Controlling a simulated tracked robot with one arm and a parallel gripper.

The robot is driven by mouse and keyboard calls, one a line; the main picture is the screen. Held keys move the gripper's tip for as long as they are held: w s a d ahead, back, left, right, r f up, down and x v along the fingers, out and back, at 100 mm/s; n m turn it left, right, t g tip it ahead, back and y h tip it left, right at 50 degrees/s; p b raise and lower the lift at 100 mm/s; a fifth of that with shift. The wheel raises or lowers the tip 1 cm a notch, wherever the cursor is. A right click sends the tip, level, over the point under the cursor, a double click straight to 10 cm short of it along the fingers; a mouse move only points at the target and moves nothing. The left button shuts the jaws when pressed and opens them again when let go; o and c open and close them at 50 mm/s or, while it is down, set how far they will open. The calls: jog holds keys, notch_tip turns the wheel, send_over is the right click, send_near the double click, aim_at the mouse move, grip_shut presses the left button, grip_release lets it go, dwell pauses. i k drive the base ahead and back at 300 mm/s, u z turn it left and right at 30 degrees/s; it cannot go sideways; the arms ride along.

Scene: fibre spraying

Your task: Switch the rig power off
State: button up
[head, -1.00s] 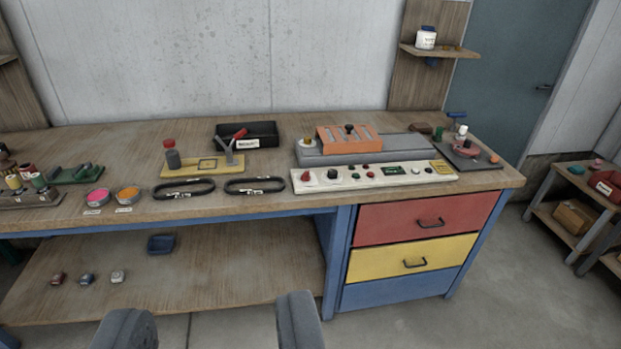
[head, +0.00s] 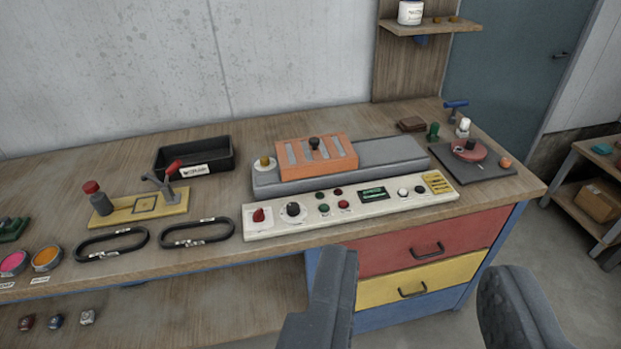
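The rig's control panel (head: 350,207) is a long pale strip along the front of the workbench. At its left end is a red switch knob (head: 259,216) on a white plate; I cannot read its position. Beside it are a black dial (head: 293,210), several small red and green buttons, a small green display (head: 374,193) that is lit, and a yellow grille. Behind the panel sits a grey rig bed (head: 395,158) with an orange slotted block (head: 335,160). My gripper (head: 420,310) is open and empty, low in the picture, in front of the drawers and apart from the panel.
On the bench to the left are two black loops (head: 197,233), a yellow base with a red-handled lever (head: 140,208) and a black tray (head: 215,158). A grey plate with a red disc (head: 468,153) stands at the right. Red and yellow drawers (head: 425,275) are below the panel.

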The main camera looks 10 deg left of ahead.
aim_at(259, 216)
jog(key=u, duration=0.2)
jog(key=i, duration=1.3)
jog(key=u, duration=0.6)
